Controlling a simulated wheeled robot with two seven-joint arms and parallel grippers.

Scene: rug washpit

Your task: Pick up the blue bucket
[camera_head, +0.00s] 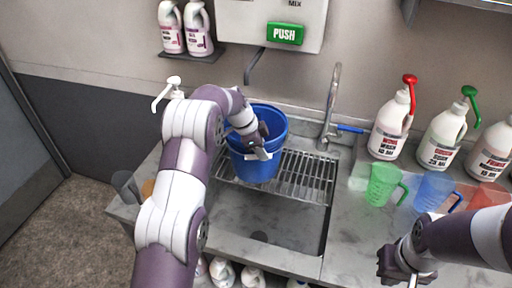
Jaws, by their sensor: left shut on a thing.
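The blue bucket (268,120) stands upright over the metal grate at the back of the sink; I cannot tell whether its base touches the grate. My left gripper (260,152) is at the front of the bucket, shut on it; the arm covers the bucket's left side. My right gripper (400,278) is low at the right over the counter, apart from the bucket, and its fingers are too small and partly hidden to read.
A metal grate (305,178) spans the back of the sink (265,222). A tap (331,105) rises right of the bucket. Green (383,186), blue (434,192) and red (487,196) jugs and pump bottles (391,125) stand on the right counter. A dispenser with a green button (285,34) hangs above.

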